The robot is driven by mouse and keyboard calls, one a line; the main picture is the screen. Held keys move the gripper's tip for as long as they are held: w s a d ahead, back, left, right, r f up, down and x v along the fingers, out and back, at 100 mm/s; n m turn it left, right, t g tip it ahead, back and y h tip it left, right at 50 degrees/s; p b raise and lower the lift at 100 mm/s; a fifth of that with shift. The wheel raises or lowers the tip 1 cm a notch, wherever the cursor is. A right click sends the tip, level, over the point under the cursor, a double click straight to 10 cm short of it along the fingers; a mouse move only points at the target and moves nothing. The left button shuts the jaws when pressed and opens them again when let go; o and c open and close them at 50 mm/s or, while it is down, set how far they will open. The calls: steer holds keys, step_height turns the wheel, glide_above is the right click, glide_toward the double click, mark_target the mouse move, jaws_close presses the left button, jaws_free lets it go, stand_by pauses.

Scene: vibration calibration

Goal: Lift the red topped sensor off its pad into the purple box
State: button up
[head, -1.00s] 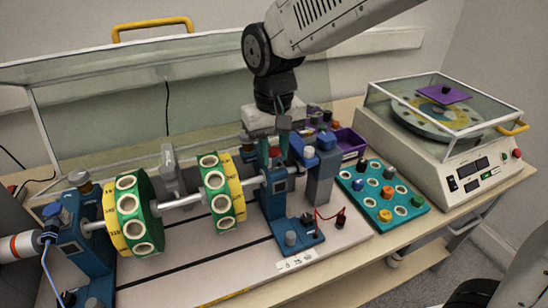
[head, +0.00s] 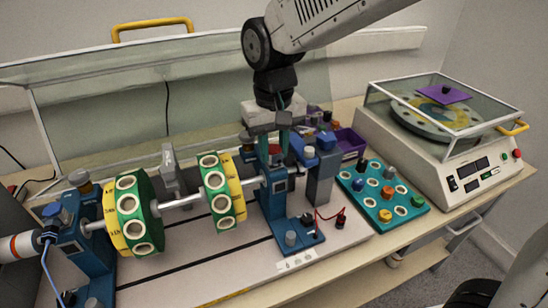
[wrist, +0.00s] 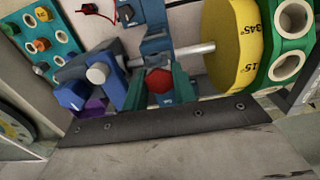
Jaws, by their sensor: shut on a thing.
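The red topped sensor (wrist: 158,81) shows in the wrist view between the two teal fingers of my gripper (wrist: 160,88). My gripper is shut on it. In the head view my gripper (head: 275,146) points down at the top of the right blue bearing stand (head: 277,195), and the fingers partly hide the sensor. Its pad is hidden, and I cannot tell whether the sensor touches it. The purple box (head: 350,142) is behind and right of the stand; a bit of the box (wrist: 94,107) shows in the wrist view.
A shaft with green and yellow discs (head: 133,213) runs left of the stand. A grey post with a blue part (head: 322,165) stands close to my gripper, on the box side. A teal tray (head: 382,198) with several knobs and a covered turntable machine (head: 440,130) are farther right.

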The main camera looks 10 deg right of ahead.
mark_target(274, 148)
steer(key=shift+r, duration=1.65)
step_height(274, 148, up, 12)
steer(key=w+d, duration=2.7)
steer(key=f, duration=3.5)
steer(key=shift+s+a+f, duration=0.25)
steer(key=shift+f, duration=0.1)
